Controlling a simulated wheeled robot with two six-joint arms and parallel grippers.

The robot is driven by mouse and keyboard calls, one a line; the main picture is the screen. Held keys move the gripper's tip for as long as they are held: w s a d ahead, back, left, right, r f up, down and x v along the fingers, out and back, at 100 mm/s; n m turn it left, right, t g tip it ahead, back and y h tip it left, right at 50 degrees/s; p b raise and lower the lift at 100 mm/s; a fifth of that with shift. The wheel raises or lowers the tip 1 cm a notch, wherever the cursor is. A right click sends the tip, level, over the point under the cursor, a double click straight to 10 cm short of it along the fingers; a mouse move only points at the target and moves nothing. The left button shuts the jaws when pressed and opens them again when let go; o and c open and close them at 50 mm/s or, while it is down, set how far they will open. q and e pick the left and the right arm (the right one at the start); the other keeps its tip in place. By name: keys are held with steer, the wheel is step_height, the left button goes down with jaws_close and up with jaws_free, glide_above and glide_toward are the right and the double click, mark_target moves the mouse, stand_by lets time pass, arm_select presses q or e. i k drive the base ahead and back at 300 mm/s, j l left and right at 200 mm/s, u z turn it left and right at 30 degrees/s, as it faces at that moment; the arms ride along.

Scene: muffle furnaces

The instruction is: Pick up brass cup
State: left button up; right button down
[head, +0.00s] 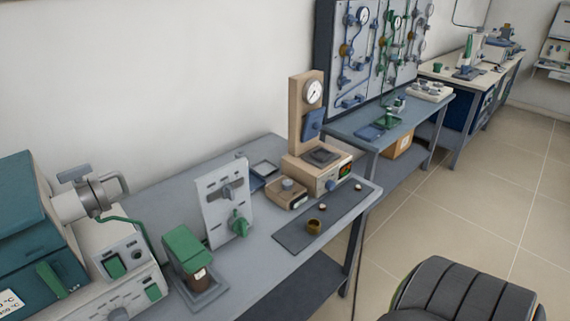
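A small brass cup (314,227) stands on a dark grey mat (291,240) near the front right edge of the grey bench. It looks upright and nothing touches it. Two small pale-topped round items, one (323,207) just behind the cup and one (358,187) farther right, sit on the same mat. Neither of my grippers shows in the head view.
A beige press with a dial gauge (313,92) stands behind the mat, with a small beige box (287,194) beside it. A grey upright panel (226,200) and a green-topped container (187,252) stand to the left. A black chair (461,293) is on the floor at front right.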

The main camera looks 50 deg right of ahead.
mark_target(314, 224)
steer(key=l+u, duration=0.1)
steer(key=l, duration=0.4)
steer(key=k+l+u, duration=0.15)
steer(key=l, duration=0.3)
steer(key=l+u, duration=0.1)
steer(key=l, duration=0.4)
steer(key=k+l+u, duration=0.1)
steer(key=l, duration=0.4)
steer(key=k+l+u, duration=0.15)
steer(key=l, duration=0.3)
